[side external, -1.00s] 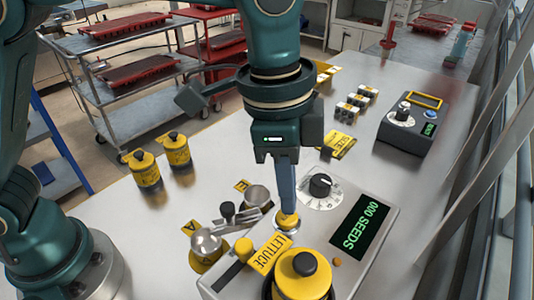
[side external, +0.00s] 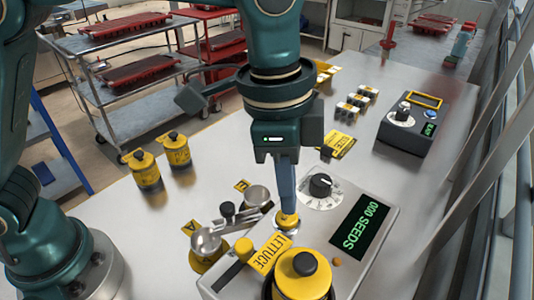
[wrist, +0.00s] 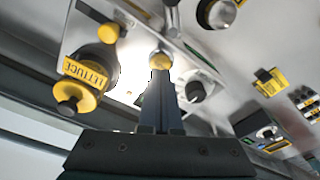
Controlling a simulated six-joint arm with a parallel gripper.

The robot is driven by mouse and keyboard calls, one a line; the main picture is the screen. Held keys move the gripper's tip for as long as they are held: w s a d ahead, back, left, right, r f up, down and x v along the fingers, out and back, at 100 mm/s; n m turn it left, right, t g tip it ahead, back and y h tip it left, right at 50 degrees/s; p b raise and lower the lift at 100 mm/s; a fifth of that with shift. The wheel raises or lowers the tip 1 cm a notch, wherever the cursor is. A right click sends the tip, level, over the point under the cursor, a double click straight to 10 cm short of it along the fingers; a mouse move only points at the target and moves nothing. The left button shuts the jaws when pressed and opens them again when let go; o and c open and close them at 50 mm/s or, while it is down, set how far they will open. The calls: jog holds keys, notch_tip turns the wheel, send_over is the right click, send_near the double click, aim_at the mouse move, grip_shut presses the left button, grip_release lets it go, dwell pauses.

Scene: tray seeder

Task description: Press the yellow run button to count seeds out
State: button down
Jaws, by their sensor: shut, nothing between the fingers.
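The yellow run button (side external: 287,221) sits on the top of the grey seeder, between the dial and the LETTUCE label. My gripper (side external: 286,208) is shut and empty, pointing down with its tips right at the button. In the wrist view the closed fingertips (wrist: 160,72) end at the yellow button (wrist: 160,60) and partly cover it. They look to be touching it, but how far it is pressed I cannot tell. The seeder's green display (side external: 356,224) reads 000 SEEDS. The yellow LETTUCE canister (side external: 302,278) stands at the seeder's front.
A black dial (side external: 320,185) is close behind the fingers. Metal scoops (side external: 208,243) lie left of the seeder. Two yellow canisters (side external: 145,170) stand further left. A second grey control box (side external: 412,125) is at the back right. The table between is mostly clear.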

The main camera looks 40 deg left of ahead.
jog(key=shift+f, duration=0.95)
dwell(0.3)
notch_tip(320, 180, up, 8)
dwell(1.1)
